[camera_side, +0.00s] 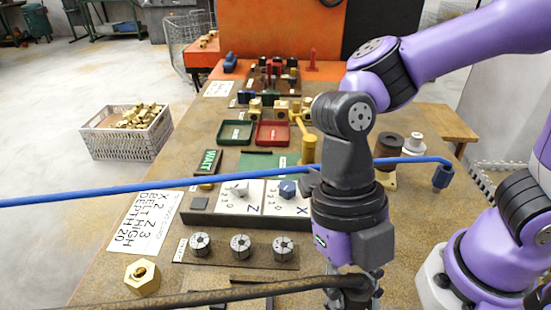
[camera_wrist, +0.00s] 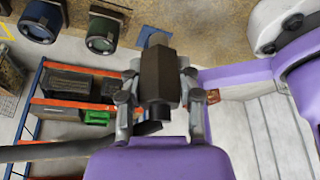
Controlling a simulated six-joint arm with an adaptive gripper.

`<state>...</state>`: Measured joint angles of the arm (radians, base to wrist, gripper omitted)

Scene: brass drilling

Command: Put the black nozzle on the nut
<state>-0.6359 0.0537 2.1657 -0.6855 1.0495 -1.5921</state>
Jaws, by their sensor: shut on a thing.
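The black nozzle (camera_wrist: 158,72) is clamped between the two fingers of my gripper (camera_wrist: 158,90) in the wrist view. In the side view my gripper (camera_side: 352,298) points down at the bottom edge, right of centre, partly cut off. The nozzle's black hose (camera_side: 230,294) runs left from it across the bottom of the picture. A brass hex nut (camera_side: 143,284) with a rounded middle sits at the front left of the bench, well left of my gripper and apart from the nozzle. The nozzle's lower end is hidden in the side view.
A blue hose (camera_side: 200,187) crosses above the bench to a blue nozzle (camera_side: 441,177) at right. A plate with three round collets (camera_side: 240,246) lies between nut and gripper. A marked white panel (camera_side: 235,202) and green and red trays (camera_side: 272,134) stand behind.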

